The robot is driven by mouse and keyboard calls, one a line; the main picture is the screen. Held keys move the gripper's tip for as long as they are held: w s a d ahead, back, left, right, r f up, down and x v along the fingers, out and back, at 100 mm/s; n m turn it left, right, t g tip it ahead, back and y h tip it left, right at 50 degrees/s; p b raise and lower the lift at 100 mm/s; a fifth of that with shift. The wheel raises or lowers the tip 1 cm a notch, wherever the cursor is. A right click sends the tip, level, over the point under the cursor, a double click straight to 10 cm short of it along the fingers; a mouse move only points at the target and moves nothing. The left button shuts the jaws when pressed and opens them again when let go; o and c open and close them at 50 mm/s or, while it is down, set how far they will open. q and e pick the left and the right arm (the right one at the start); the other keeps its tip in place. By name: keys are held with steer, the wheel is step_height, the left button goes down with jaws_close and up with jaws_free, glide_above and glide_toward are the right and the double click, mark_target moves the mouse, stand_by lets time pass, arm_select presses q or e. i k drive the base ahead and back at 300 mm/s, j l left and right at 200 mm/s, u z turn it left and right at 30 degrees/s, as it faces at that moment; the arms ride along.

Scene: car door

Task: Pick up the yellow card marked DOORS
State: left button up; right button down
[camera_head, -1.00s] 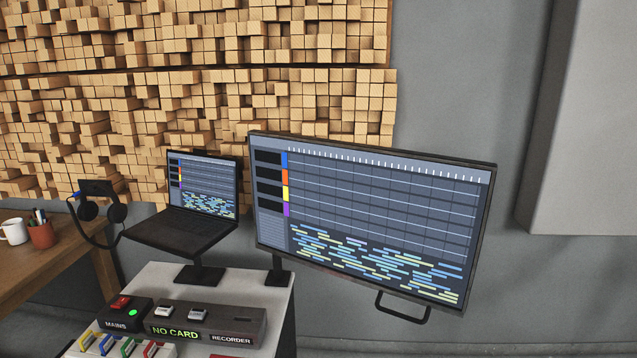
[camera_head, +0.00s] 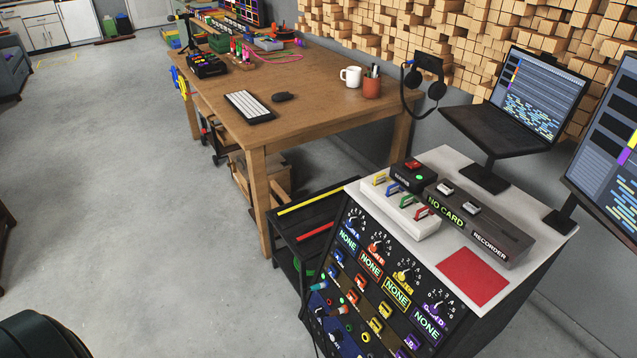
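A white holder (camera_head: 402,210) on top of the rack has a row of coloured upright pieces, which may be cards. The yellow piece (camera_head: 380,178) is at its far left end, with a blue piece (camera_head: 393,188), a green piece (camera_head: 407,200) and a red piece (camera_head: 423,213) beside it. I cannot read any DOORS marking. Behind the holder, the recorder box (camera_head: 488,240) shows NO CARD. Neither of my grippers is in view.
The rack's white top (camera_head: 540,232) carries a MAINS box (camera_head: 405,178), a red square (camera_head: 473,277) and a laptop (camera_head: 515,112) on a stand. A large monitor (camera_head: 610,150) overhangs its right side. A wooden table (camera_head: 310,85) stands behind. Open floor (camera_head: 120,170) lies left.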

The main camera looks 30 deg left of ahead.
mark_target(380, 178)
steer(key=k+u, duration=0.1)
steer(key=u, duration=0.35)
steer(key=i+j+z, duration=0.15)
steer(key=j, duration=0.3)
steer(key=i+j+z, duration=0.1)
steer(key=i+j, duration=0.2)
steer(key=j, duration=0.25)
steer(key=i+j+z, duration=0.15)
steer(key=j, duration=0.35)
steer(key=i+j+z, duration=0.1)
steer(key=i+j, duration=0.15)
steer(key=j, duration=0.3)
steer(key=i+j+z, duration=0.15)
steer(key=j, duration=0.4)
steer(key=i+j+z, duration=0.1)
steer(key=j, duration=0.45)
steer(key=i+j+z, duration=0.15)
steer(key=j, duration=0.45)
steer(key=j+z, duration=0.15)
steer(key=j, duration=0.4)
